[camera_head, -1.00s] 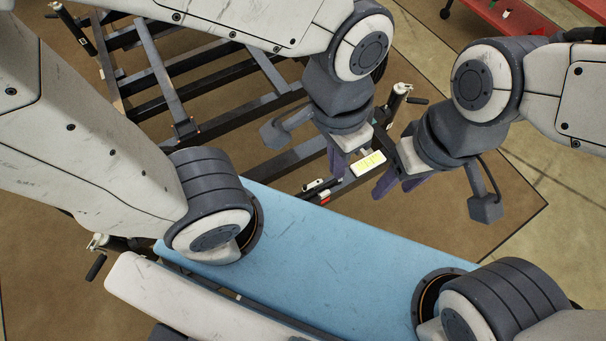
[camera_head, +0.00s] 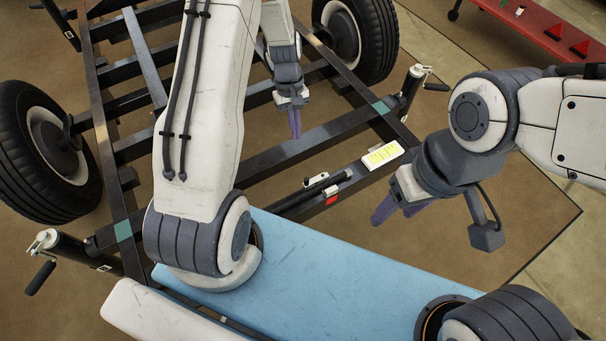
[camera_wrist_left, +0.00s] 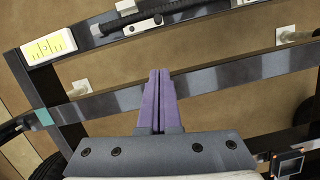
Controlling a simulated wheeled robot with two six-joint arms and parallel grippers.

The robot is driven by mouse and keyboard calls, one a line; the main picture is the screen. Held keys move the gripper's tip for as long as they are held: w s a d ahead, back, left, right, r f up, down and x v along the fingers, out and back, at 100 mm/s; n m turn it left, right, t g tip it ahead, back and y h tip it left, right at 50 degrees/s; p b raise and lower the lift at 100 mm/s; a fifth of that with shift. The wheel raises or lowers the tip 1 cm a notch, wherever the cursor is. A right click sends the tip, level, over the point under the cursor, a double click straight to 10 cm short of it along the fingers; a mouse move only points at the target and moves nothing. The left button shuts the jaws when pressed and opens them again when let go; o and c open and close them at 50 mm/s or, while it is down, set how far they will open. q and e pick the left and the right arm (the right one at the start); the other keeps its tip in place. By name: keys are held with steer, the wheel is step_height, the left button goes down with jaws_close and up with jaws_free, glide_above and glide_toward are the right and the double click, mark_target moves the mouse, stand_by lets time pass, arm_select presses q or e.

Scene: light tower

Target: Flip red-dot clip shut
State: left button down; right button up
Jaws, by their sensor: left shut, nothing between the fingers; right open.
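The clip (camera_head: 318,181) is a dark bar with a white part, on the front beam of the black frame. A red mark (camera_head: 332,200) is on the beam face just below it. In the left wrist view, the dark bar and white plate (camera_wrist_left: 143,26) show at the top; no red shows there. I cannot tell whether the clip is fully shut. My left gripper (camera_head: 295,132) is shut and empty, behind the clip and apart from it; its purple fingers (camera_wrist_left: 159,74) touch each other. My right gripper (camera_head: 384,212) is open and empty, right of the clip.
A white-and-yellow label block (camera_head: 382,155) sits on the beam right of the clip. A jack post (camera_head: 413,82) stands at the frame's right corner. Wheels flank the frame. A blue padded surface (camera_head: 310,275) lies in front. A red bench (camera_head: 550,35) is far right.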

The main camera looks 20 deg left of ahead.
arm_select(q)
steer(key=shift+a+f, duration=0.15)
steer(key=shift+f, duration=0.05)
steer(key=b, duration=0.3)
glide_toward(315, 178)
steer(key=a+f, duration=0.5)
steer(key=shift+s+d+f, duration=0.1)
steer(key=shift+s+d, duration=0.5)
steer(key=shift+d, duration=0.2)
steer(key=shift+s+d+f, duration=0.1)
steer(key=shift+s+d, duration=0.45)
steer(key=shift+d, duration=0.2)
arm_select(e)
steer(key=shift+f, duration=1.8)
steer(key=shift+a, duration=0.1)
